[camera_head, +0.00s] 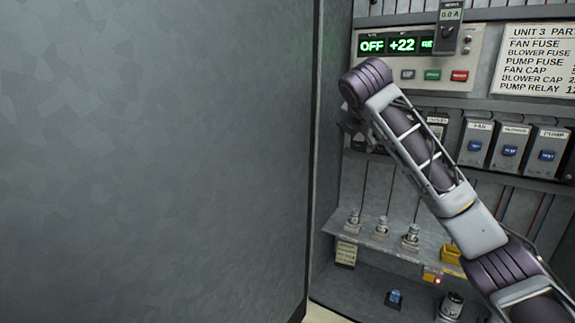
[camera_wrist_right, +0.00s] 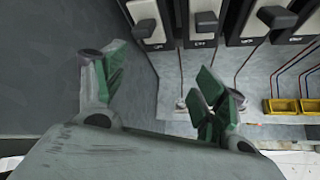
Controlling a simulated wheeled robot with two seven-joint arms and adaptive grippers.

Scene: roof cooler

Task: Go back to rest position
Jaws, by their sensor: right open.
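My right arm comes in from the lower right in the head view and reaches up in front of an open equipment cabinet. My right gripper (camera_head: 355,126) is mostly hidden behind the wrist there, close to the cabinet's left side. In the right wrist view the right gripper (camera_wrist_right: 160,88) shows its green-padded fingers spread apart, with nothing between them. My left gripper is in neither view.
A large grey panel (camera_head: 150,150) fills the left side. The cabinet holds a control panel (camera_head: 415,58) reading OFF and +22, a row of switch boxes (camera_head: 510,147), a shelf with several small cylindrical parts (camera_head: 381,228), and a blue-topped part (camera_head: 394,298) below.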

